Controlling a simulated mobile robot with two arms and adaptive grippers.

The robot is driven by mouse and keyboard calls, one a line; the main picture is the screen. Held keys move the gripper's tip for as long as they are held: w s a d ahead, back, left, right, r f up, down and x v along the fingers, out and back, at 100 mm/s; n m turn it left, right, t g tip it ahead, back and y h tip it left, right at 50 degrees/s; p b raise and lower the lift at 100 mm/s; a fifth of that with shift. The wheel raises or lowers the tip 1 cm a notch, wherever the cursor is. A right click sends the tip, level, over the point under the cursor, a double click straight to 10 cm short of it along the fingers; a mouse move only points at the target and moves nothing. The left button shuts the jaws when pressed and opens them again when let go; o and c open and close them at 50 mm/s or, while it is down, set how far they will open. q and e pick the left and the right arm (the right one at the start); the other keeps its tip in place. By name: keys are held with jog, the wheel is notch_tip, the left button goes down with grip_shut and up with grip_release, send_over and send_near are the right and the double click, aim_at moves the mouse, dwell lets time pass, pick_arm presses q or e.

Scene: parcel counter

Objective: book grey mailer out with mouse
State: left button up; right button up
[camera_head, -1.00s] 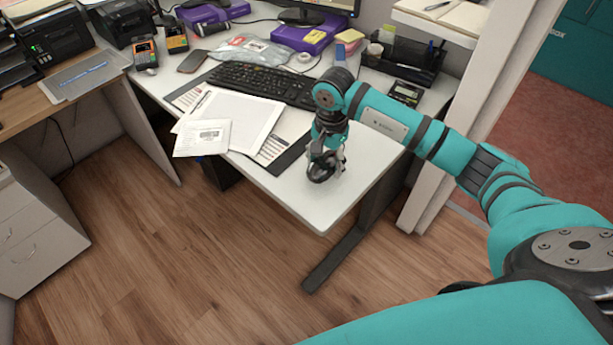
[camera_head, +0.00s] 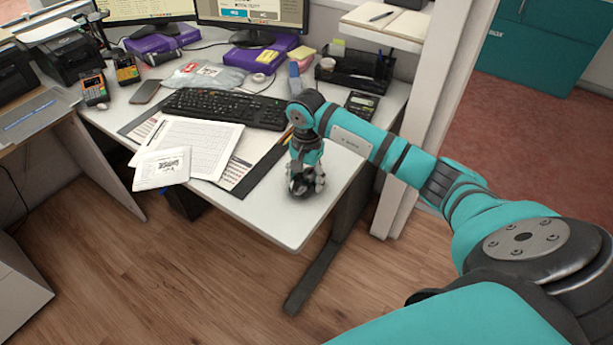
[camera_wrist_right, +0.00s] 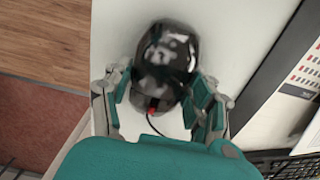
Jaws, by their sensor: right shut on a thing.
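My right gripper (camera_head: 306,183) is near the front right corner of the white desk (camera_head: 273,222). In the right wrist view its fingers (camera_wrist_right: 163,103) are closed around the sides of a glossy black mouse (camera_wrist_right: 165,60) with a red spot and a thin cable. I cannot tell whether the mouse touches the desk. A grey plastic mailer (camera_head: 207,74) with a label lies behind the keyboard. The monitor (camera_head: 262,13) at the back shows a window with a blue button and a dark button; the text is too small to read. My left gripper is out of view.
A black keyboard (camera_head: 226,107) lies mid-desk. Papers (camera_head: 198,141) and a white labelled envelope (camera_head: 162,168) lie in front of it, the envelope over the desk edge. A calculator (camera_head: 361,105) and a black organiser (camera_head: 358,70) stand at the right.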

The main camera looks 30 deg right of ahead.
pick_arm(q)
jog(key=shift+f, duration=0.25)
pick_arm(e)
jog(key=shift+f, duration=0.2)
pick_arm(q)
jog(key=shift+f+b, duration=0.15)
jog(key=shift+b, duration=0.25)
pick_arm(e)
jog(key=shift+w, duration=0.2)
dwell(0.9)
jog(key=shift+w+a+b, duration=0.15)
jog(key=shift+w+b, duration=0.5)
jog(key=shift+w, duration=0.25)
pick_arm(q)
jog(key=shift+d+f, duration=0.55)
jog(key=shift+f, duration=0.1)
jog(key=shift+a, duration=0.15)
pick_arm(e)
jog(key=o, duration=1.3)
jog(key=shift+c, duration=0.2)
jog(key=shift+r, duration=0.3)
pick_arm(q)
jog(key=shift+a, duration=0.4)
pick_arm(e)
notch_tip(320, 180, up, 8)
jog(key=shift+f, duration=0.25)
